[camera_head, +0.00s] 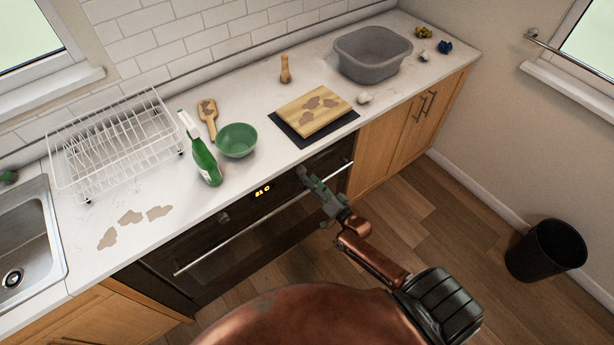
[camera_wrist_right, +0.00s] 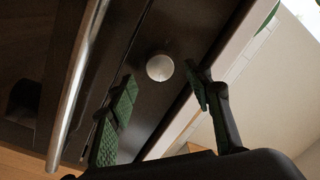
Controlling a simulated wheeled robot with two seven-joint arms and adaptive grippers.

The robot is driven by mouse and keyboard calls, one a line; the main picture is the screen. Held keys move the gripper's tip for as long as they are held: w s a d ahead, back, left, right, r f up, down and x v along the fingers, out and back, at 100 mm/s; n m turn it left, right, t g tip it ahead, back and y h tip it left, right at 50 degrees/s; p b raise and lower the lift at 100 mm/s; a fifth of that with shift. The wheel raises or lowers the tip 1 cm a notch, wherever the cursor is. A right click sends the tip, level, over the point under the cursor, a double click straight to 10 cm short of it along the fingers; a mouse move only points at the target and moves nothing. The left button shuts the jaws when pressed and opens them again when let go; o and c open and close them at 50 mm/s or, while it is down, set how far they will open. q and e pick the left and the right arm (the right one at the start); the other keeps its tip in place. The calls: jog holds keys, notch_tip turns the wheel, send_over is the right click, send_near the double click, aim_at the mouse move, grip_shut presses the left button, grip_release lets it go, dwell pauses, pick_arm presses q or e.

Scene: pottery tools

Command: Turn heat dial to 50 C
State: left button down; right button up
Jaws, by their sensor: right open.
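The heat dial (camera_wrist_right: 160,67) is a round, pale metal knob on the dark oven front (camera_wrist_right: 205,18). In the right wrist view it lies beyond the fingertips, near the gap between them. My right gripper (camera_head: 309,178) is open, with green finger pads on either side of that gap, and no contact with the dial shows. In the head view the gripper is at the right part of the oven panel and seems to cover this dial. The lit display (camera_head: 262,191) shows yellow digits too small to read surely. My left gripper is out of view.
A long oven handle (camera_head: 250,227) runs below the panel and also shows in the wrist view (camera_wrist_right: 78,85). Another knob (camera_head: 224,218) sits left of the display. On the counter above are a green bottle (camera_head: 203,155), green bowl (camera_head: 237,140) and wooden board (camera_head: 313,109).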

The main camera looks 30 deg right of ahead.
jog(key=s+d, duration=0.1)
jog(key=s, duration=0.8)
jog(key=shift+f, duration=0.3)
jog(key=shift+f, duration=0.1)
jog(key=s+d+f+n+g+h, duration=0.1)
jog(key=s+f+g, duration=0.3)
jog(key=f, duration=0.6)
jog(key=s+f+n+g, duration=0.15)
jog(key=s+f, duration=0.35)
jog(key=f, duration=0.6)
jog(key=s+d+f+n+g+h, duration=0.1)
jog(key=s+f+n+g, duration=0.3)
jog(key=f, duration=0.6)
jog(key=s+a+f+n+g, duration=0.1)
jog(key=s+a+f+g, duration=0.1)
jog(key=s+f, duration=0.4)
jog(key=s+a+f+g, duration=0.3)
jog(key=s+f, duration=0.4)
jog(key=s, duration=1)
jog(key=s+a+f+n+g, duration=0.1)
jog(key=s+a+f+g, duration=0.1)
jog(key=s+f, duration=0.4)
jog(key=s+g, duration=0.1)
jog(key=s, duration=0.4)
jog(key=shift+s+a+f+n, duration=0.15)
jog(key=shift+s+a+n, duration=0.05)
jog(key=shift+a+n, duration=0.15)
